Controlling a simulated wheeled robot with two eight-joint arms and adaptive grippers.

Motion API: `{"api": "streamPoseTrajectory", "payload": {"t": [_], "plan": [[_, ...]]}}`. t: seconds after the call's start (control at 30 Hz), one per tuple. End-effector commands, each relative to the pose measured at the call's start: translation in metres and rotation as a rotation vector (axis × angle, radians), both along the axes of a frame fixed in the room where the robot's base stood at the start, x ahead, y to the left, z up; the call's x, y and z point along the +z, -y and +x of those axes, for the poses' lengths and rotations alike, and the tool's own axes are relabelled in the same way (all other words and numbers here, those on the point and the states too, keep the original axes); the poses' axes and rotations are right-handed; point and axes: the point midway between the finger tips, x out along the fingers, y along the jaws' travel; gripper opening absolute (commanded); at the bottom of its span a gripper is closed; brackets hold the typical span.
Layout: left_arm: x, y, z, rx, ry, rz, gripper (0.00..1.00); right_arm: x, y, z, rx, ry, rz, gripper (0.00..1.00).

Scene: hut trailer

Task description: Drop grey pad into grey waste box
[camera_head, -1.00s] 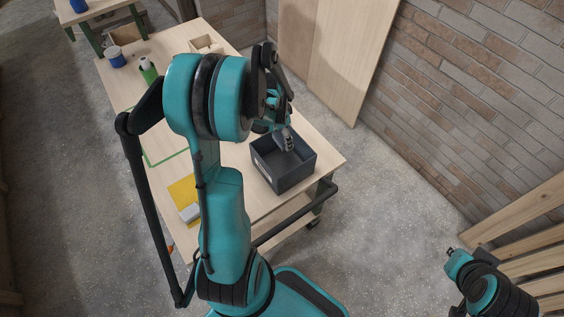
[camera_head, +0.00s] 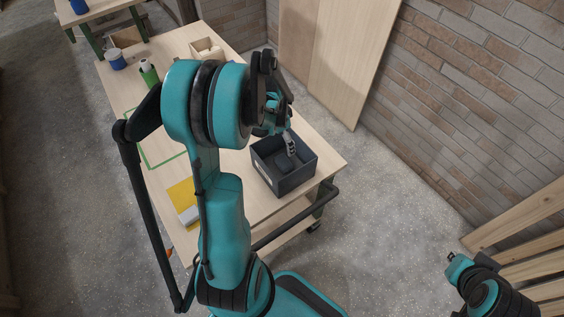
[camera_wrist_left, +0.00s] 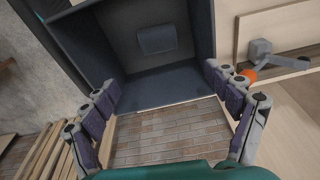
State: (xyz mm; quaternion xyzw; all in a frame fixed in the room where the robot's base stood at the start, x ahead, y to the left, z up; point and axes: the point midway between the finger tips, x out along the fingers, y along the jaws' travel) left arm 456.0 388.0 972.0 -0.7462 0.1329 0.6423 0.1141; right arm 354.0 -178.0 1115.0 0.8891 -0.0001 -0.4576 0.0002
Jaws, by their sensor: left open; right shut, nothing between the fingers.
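The grey waste box (camera_head: 268,180) is a dark open box at the near right corner of the wooden table. The grey pad (camera_wrist_left: 157,40) lies on the floor inside the box in the left wrist view; in the head view it is a dark shape (camera_head: 282,162) inside. My left gripper (camera_head: 290,143) is over the box opening, fingers pointing down. In the left wrist view its fingers (camera_wrist_left: 165,105) are spread wide with nothing between them. My right gripper (camera_head: 454,262) is shut and empty, away from the table at the lower right.
On the table are a yellow sheet (camera_head: 180,191) with a pale block (camera_head: 189,215), a green outline (camera_head: 163,164), a green bottle (camera_head: 148,72), a blue container (camera_head: 115,59) and a beige tray (camera_head: 206,47). Wooden slats (camera_head: 525,213) lean at the right. Floor right of the table is clear.

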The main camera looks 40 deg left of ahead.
Motion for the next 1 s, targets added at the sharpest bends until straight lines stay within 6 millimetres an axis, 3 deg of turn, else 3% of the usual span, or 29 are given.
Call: {"api": "streamPoseTrajectory", "payload": {"t": [0.3,0.5,0.67,1.0], "plan": [[0.066,-0.003,-0.01,0.001,0.0,0.0,0.88,0.0,0.0,0.0,0.0,0.0,0.0,0.0],[0.098,-0.005,-0.014,0.001,0.0,0.0,0.88,0.0,0.0,0.0,0.0,0.0,0.0,0.0],[0.107,-0.005,-0.016,0.001,0.0,0.0,0.88,0.0,0.0,0.0,0.0,0.0,0.0,0.0],[0.108,-0.005,-0.016,0.0,0.0,0.0,0.88,0.0,0.0,0.0,0.0,0.0,0.0,0.0]]}}
